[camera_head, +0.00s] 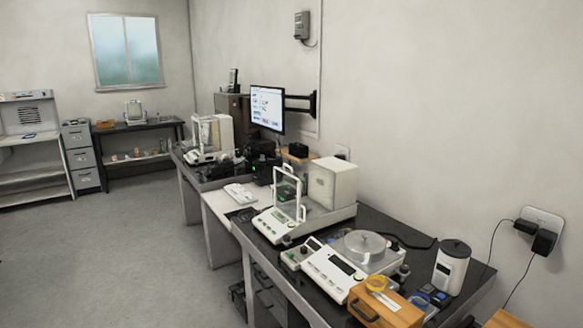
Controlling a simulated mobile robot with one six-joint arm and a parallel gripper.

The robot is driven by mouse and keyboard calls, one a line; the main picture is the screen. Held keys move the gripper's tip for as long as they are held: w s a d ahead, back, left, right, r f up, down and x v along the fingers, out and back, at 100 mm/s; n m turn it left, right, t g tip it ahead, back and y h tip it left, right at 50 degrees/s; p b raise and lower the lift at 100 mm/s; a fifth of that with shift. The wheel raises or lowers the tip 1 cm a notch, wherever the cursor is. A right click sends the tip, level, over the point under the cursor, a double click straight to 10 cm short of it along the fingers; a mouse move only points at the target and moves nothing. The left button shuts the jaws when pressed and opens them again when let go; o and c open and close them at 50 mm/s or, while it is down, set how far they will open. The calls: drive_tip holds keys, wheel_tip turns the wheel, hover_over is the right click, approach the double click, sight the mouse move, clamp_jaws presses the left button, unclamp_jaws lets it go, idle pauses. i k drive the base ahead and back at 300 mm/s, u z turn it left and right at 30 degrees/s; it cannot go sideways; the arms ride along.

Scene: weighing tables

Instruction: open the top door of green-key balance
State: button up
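A white balance (273,225) with a clear, white-framed draft shield (290,197) and a box-like rear housing (333,184) stands on the dark near table (383,226). Its front panel has small greenish marks; I cannot make out the keys clearly. Whether its top door is open or shut is too small to tell. A second shielded balance (207,140) stands on the farther table, its key colour unreadable. A low balance (335,272) with a round lidded pan (365,243) sits nearer. My gripper is not in view.
A wooden box (385,308), a white canister (452,266) and small items crowd the near table's front right. A monitor (267,108) is on a wall arm. A keyboard (240,193) lies on the lower white desk. The floor (120,250) at left is clear.

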sight(305, 169)
drive_tip(key=k, duration=0.75)
drive_tip(key=u, duration=0.4)
drive_tip(key=i, duration=0.65)
drive_tip(key=u, duration=0.85)
drive_tip(key=i, duration=2.3)
drive_tip(key=z, duration=0.2)
